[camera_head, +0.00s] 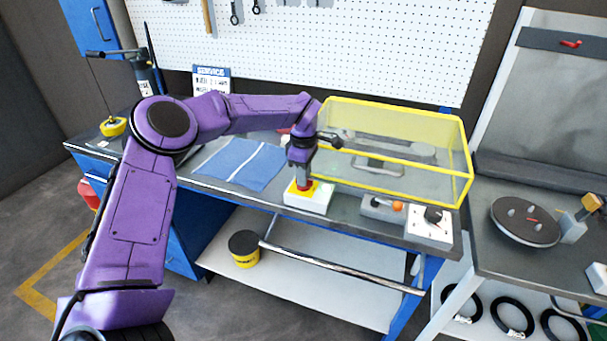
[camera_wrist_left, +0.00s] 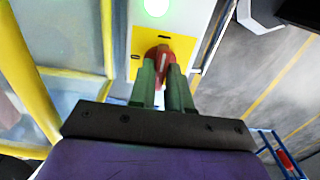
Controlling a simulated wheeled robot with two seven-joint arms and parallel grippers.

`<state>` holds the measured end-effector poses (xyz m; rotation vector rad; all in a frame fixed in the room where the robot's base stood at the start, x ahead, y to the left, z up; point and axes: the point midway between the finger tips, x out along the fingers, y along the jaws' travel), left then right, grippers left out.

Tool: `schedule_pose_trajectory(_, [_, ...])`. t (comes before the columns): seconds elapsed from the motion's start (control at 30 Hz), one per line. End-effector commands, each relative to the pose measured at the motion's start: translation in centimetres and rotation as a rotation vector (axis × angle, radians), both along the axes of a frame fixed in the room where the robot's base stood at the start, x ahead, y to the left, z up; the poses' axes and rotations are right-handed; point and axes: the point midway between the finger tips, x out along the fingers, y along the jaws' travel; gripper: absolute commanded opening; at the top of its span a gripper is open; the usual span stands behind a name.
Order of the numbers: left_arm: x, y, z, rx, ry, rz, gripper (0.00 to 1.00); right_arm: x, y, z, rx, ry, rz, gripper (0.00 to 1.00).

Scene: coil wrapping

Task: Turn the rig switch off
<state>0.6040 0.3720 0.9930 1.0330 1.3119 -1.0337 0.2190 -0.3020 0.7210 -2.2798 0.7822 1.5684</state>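The rig switch (camera_wrist_left: 163,58) is a red rotary handle with a white line, on a yellow plate on a white box. In the head view the white box (camera_head: 306,203) sits at the front edge of the workbench. My left gripper (camera_head: 303,182) reaches down onto the red switch from above. In the left wrist view the two greenish fingers of the left gripper (camera_wrist_left: 163,72) stand on either side of the red handle and appear closed against it. A pale green-white lamp (camera_wrist_left: 155,7) glows on the box. My right gripper is not in view.
A yellow-framed clear guard (camera_head: 395,115) stands on the bench just right of my left gripper. A grey box with an orange button (camera_head: 397,206) and a white box with a black knob (camera_head: 432,221) sit at the bench front. A blue cloth (camera_head: 240,163) lies left.

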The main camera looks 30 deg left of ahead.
Motion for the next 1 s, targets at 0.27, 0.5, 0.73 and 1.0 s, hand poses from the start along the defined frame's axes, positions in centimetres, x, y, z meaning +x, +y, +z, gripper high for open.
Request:
schedule_pose_trajectory(0.27, [0.0, 0.0, 0.0, 0.0, -0.001, 0.003, 0.0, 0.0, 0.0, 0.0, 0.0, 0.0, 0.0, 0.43])
schedule_pose_trajectory(0.5, [0.1, 0.0, 0.0, 0.0, -0.002, 0.065, 0.0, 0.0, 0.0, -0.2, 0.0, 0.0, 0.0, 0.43])
schedule_pose_trajectory(0.73, [0.1, 0.0, 0.0, -0.001, -0.002, 0.225, 0.0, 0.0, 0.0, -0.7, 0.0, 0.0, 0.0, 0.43])
schedule_pose_trajectory(1.0, [0.1, 0.0, -0.1, -0.001, -0.002, 0.479, 0.0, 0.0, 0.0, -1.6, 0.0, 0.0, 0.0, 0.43])
